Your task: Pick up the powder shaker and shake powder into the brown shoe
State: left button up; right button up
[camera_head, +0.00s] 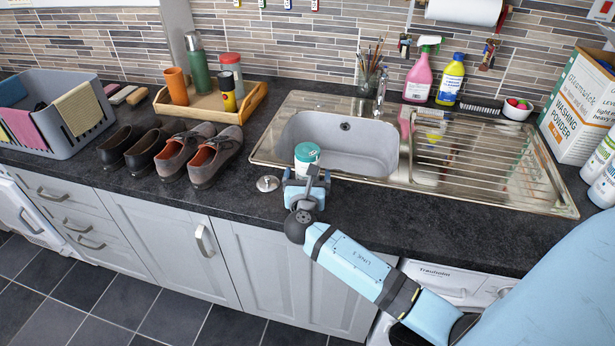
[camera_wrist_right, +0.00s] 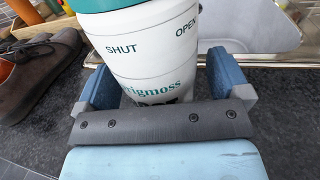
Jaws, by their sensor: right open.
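The powder shaker (camera_head: 306,155) is a white tub with a teal lid, upright at the front edge of the sink. In the right wrist view the shaker (camera_wrist_right: 145,45) shows the words "SHUT" and "OPEN" below its lid. My right gripper (camera_head: 306,184) is open, its blue fingers on either side of the shaker's body; whether they touch it is unclear. The brown shoes (camera_head: 214,158) stand as a pair with orange-brown linings, left of the shaker on the counter. One brown shoe (camera_wrist_right: 40,75) shows at the left of the wrist view. My left gripper is out of view.
A metal sink plug (camera_head: 268,183) lies just left of the gripper. Black shoes (camera_head: 146,151) stand left of the brown pair. A wooden tray (camera_head: 205,107) with bottles is behind them. The sink basin (camera_head: 350,145) lies behind the shaker, with the drainer at right.

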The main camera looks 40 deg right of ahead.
jog(key=c, duration=1.1)
jog(key=shift+o, duration=0.2)
jog(key=shift+r, duration=0.1)
